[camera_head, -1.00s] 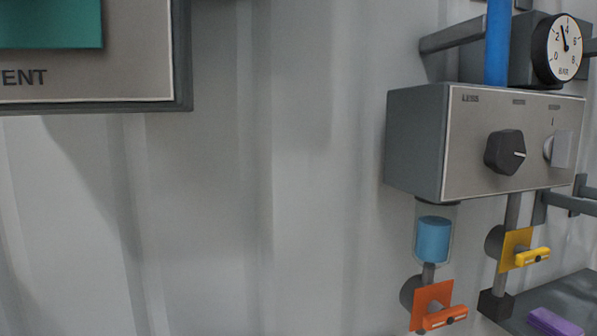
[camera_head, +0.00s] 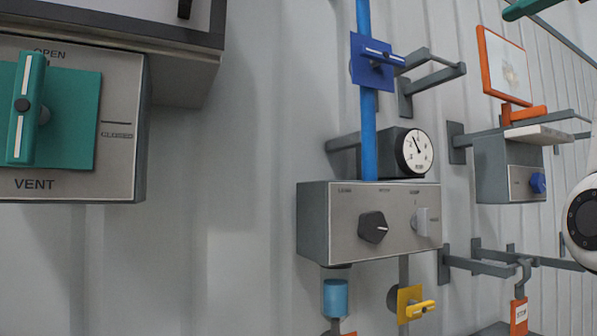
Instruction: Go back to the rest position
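My gripper is not in view. A white rounded part with a dark disc (camera_head: 583,218) at the right edge looks like a link of my arm. What the arm's end holds or touches cannot be seen. The task names no other object.
A grey vent panel (camera_head: 120,170) with a teal lever (camera_head: 27,108) is at the left. A control box (camera_head: 340,225) with a black knob (camera_head: 373,227) is in the middle, below a gauge (camera_head: 416,152) and a blue valve (camera_head: 372,60). Brackets and a smaller box (camera_head: 490,170) are at the right.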

